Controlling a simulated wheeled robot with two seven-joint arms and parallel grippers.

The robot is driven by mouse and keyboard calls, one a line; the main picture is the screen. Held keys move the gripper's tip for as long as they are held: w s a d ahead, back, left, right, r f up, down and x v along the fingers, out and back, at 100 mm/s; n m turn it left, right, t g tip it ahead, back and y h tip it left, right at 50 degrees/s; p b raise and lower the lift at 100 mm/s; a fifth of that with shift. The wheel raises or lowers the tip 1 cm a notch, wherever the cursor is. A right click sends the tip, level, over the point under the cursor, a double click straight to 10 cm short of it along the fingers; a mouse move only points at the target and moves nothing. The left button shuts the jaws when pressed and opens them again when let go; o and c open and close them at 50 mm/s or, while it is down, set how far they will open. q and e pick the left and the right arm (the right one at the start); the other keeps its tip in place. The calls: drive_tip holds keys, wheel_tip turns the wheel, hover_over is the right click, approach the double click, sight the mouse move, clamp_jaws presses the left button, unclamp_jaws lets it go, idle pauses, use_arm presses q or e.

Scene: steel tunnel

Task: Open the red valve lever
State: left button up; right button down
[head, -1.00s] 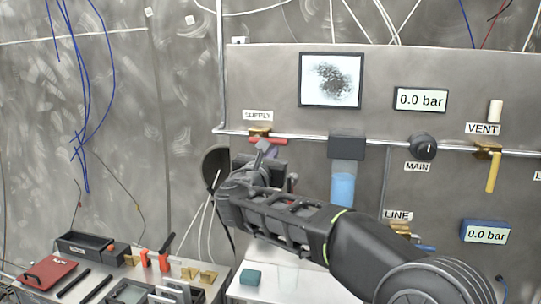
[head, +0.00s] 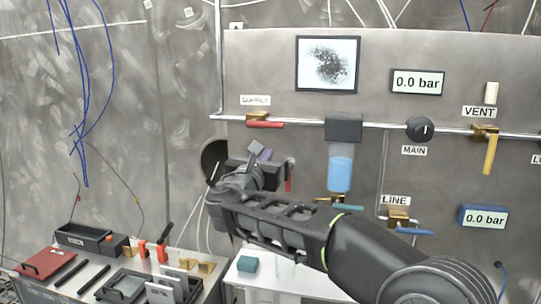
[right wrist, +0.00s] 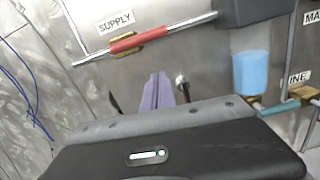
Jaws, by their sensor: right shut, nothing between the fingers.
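The red valve lever (head: 265,124) sits under the SUPPLY label, on a brass valve body (head: 257,115) in the horizontal pipe. It lies along the pipe, pointing right. The lever also shows at the upper middle of the right wrist view (right wrist: 138,40). My right gripper (head: 262,154) is below the lever and apart from it, pointing at the panel. Its purple fingers (right wrist: 158,92) are shut with nothing between them, with a visible gap to the lever. My left gripper is not in view.
The MAIN knob (head: 420,129), yellow VENT lever (head: 489,155) and blue LINE lever (head: 414,231) are to the right. A blue-filled cup (head: 341,168) hangs near my right forearm. A short red upright part (head: 289,180) is beside the gripper. A bench (head: 45,285) with tools stands lower left.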

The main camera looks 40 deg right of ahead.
drive_tip(key=b+v, duration=0.1)
drive_tip(key=v, duration=0.6)
drive_tip(key=shift+s+a, duration=0.2)
drive_tip(key=shift+a, duration=0.15)
